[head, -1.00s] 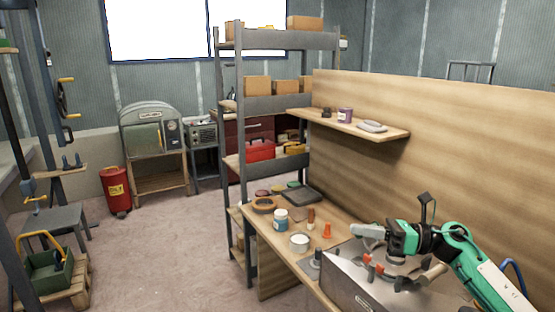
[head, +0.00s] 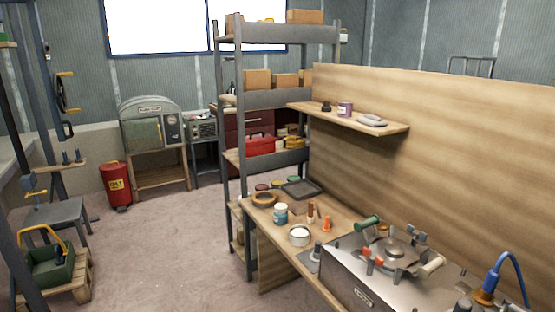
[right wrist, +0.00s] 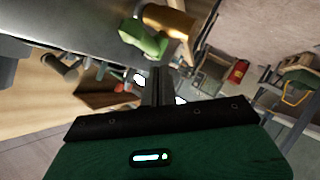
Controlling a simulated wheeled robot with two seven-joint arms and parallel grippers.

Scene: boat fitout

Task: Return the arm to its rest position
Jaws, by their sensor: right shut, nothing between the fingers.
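My right arm and gripper are out of the head view. In the right wrist view my right gripper (right wrist: 160,88) is shut with nothing visible between its fingers. Beyond it are a grey metal surface, a green handle (right wrist: 143,38) and a tan rounded part, all apart from the fingers as far as I can tell. In the head view the steel unit (head: 350,285) on the bench has a green handle (head: 367,223), a tan handle (head: 432,265) and red knobs. My left gripper is not in view.
The wooden bench (head: 262,222) holds a blue-labelled jar (head: 280,213), a white tub (head: 299,236) and an orange cone-like piece (head: 326,224). A wooden panel (head: 440,140) with a small shelf stands behind. A blue hose (head: 520,275) curves at right.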

